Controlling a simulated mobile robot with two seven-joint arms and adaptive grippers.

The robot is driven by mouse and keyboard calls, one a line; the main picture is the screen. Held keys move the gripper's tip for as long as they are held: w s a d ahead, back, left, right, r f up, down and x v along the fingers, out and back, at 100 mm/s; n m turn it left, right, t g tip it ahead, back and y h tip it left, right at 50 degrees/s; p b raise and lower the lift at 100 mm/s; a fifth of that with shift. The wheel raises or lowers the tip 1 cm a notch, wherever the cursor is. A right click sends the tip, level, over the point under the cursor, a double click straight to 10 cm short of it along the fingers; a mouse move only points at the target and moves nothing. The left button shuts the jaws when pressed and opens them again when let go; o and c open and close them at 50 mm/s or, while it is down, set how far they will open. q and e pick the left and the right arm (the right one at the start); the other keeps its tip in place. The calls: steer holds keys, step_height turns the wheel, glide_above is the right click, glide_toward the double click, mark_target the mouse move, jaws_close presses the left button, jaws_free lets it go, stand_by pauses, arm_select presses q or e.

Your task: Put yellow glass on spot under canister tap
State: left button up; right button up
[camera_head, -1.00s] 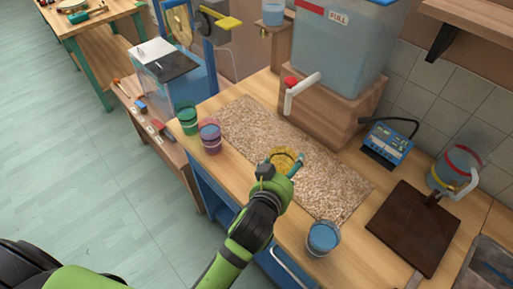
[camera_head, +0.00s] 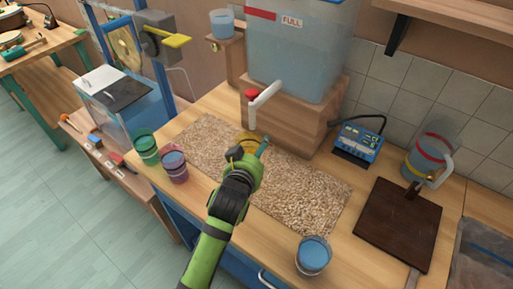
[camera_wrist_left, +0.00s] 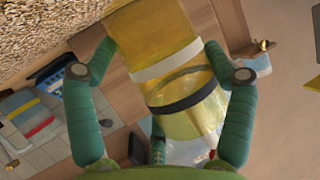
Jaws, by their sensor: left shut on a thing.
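My left gripper (camera_head: 249,153) reaches over the speckled mat (camera_head: 300,190) and is shut on the yellow glass (camera_head: 246,138). In the left wrist view the glass (camera_wrist_left: 160,55) lies between the two green fingers, with a white band and a dark band around it. In the head view my gripper hides most of the glass, and I cannot tell whether its base touches the mat. The clear canister (camera_head: 300,50) stands on a wooden block (camera_head: 310,118). Its white tap (camera_head: 264,98) with a red knob is just behind and above the glass. My right gripper is not in view.
A green glass (camera_head: 145,148) and a pink glass (camera_head: 174,168) stand left of the mat. A blue glass (camera_head: 313,256) stands at its front right. A blue device (camera_head: 358,142), a dark board (camera_head: 398,225) and a clear jug (camera_head: 428,158) are to the right.

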mark_target(256, 144)
arm_select(q)
steer(key=w, duration=0.1)
steer(key=w+d, duration=0.1)
steer(key=w, duration=0.1)
steer(key=shift+w, duration=0.3)
steer(key=shift+f+p, duration=0.55)
steer(key=shift+f, duration=1.15)
steer(key=shift+f, duration=0.15)
steer(key=o, duration=1.3)
steer(key=shift+s+a, duration=0.1)
steer(key=shift+s, duration=0.05)
steer(key=v, duration=1.2)
steer(key=shift+b, duration=0.4)
